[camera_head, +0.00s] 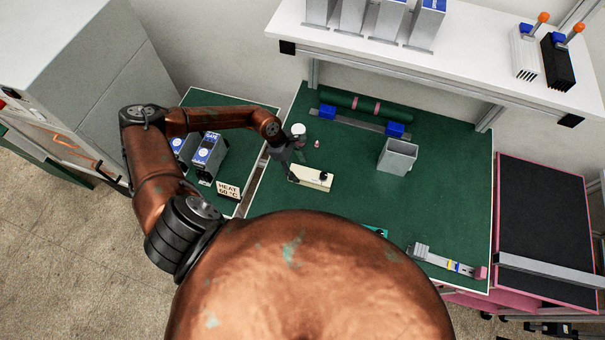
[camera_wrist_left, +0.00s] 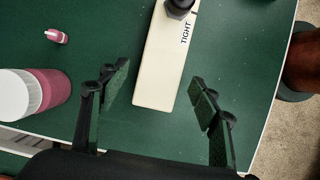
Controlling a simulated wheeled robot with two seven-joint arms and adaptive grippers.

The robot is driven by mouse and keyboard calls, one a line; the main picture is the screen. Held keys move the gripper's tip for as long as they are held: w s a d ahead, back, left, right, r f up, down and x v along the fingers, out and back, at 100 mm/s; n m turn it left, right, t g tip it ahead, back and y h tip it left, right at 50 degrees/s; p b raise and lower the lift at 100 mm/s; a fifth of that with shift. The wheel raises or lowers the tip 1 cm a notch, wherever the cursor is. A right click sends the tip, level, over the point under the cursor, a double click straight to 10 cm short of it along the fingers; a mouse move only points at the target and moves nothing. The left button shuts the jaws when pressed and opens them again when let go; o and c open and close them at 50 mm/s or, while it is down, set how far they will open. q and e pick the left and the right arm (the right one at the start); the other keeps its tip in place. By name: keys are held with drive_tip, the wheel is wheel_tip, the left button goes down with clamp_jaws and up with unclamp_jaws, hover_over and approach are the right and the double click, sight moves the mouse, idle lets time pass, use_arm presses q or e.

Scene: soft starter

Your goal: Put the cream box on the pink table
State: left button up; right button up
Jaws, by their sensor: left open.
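The cream box (camera_head: 312,180) lies on the green work table, a flat long block with a dark knob at one end. In the left wrist view the cream box (camera_wrist_left: 163,60) carries the word TIGHT, and its near end shows between my fingers. My left gripper (camera_head: 289,172) is open and empty, close to the box's left end; its two fingers (camera_wrist_left: 161,90) are spread and appear apart from the box. The pink table (camera_head: 499,215), with pink edges and a dark top, stands at the far right. My right gripper is not in view.
A white-and-pink bottle (camera_wrist_left: 38,92) and a small pink bottle (camera_wrist_left: 56,36) stand near the box. A grey open bin (camera_head: 397,156) and a grey tool (camera_head: 445,262) are on the green table (camera_head: 345,222). A white shelf (camera_head: 440,62) overhangs the back. A metal bar crosses the pink table.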

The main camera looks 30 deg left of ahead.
use_arm(q)
drive_tip(key=b+v, duration=0.1)
drive_tip(key=v, duration=0.5)
drive_tip(key=shift+a+r, duration=0.1)
drive_tip(key=shift+r, duration=0.1)
